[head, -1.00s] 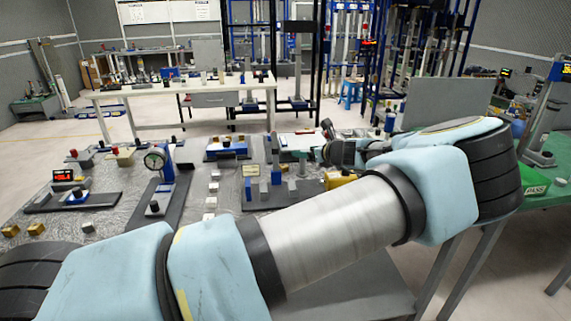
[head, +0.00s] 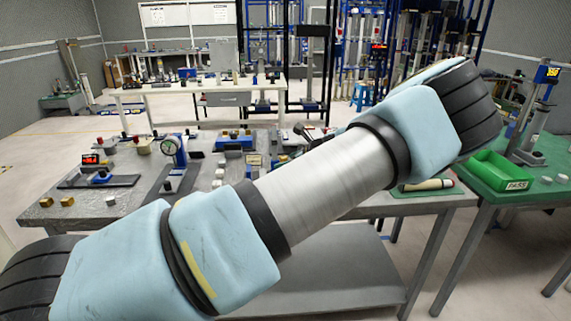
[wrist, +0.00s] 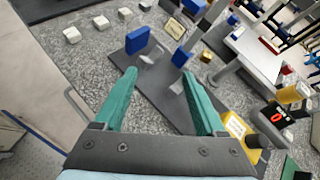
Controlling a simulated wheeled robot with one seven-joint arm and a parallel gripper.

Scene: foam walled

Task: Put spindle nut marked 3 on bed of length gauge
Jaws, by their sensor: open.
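My gripper (wrist: 158,85) is open and empty in the wrist view, its green fingers above a dark base plate (wrist: 160,88). A blue block (wrist: 137,40) and a small pale piece (wrist: 147,60) stand on that plate beyond the fingertips. Several small light-grey blocks, one here (wrist: 71,35), lie on the mottled tabletop at upper left; I cannot read any number on them. In the head view my arm mostly hides the gripper. A gauge with a red display (head: 91,160) on a dark bed stands at the table's left. I cannot tell which piece is nut 3 or which fixture is the length gauge.
A dial gauge stand (head: 172,150) is near the table's middle. Brass-coloured blocks (head: 67,201) lie near its left front. A yellow box (wrist: 245,130) is close to the right finger. A green tray (head: 497,170) sits on the table at right.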

